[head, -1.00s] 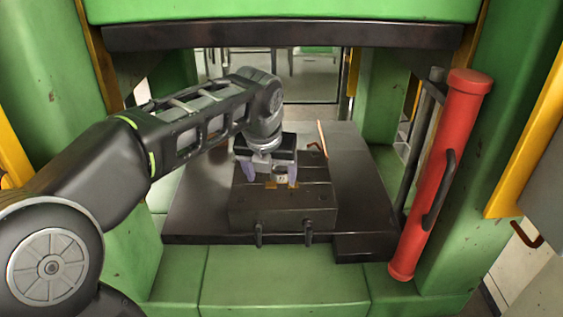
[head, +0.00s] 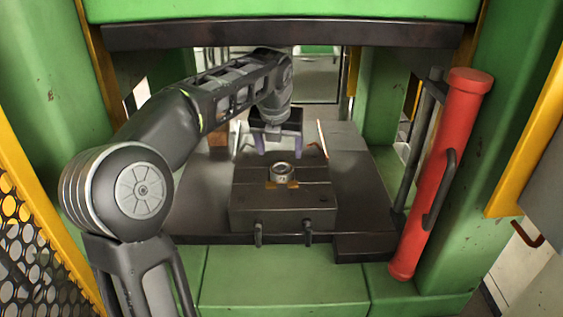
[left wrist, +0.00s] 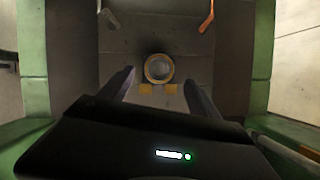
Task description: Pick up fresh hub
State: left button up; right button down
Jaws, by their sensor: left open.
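The hub (head: 282,172) is a small metallic ring that sits upright on top of the dark die block (head: 283,212), by two small brass-coloured pieces. It also shows in the left wrist view (left wrist: 159,68), as a round ring with a dark middle. My left gripper (head: 277,153) is open and empty, above and a little behind the hub in the head view. In the left wrist view its two fingers (left wrist: 152,84) show on either side of the hub, apart from it. My right gripper is not in view.
The green press frame (head: 410,110) encloses the block on both sides, with a dark beam (head: 285,36) overhead. A red cylinder (head: 440,175) stands at the right. The dark bed (head: 350,200) beside the block is bare.

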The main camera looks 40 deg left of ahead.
aim_at(281, 157)
pick_arm(q)
jog(key=b+x, duration=0.1)
jog(key=x, duration=0.4)
jog(key=shift+w+a+b, duration=0.1)
jog(key=shift+b, duration=0.2)
grip_shut()
dwell(0.8)
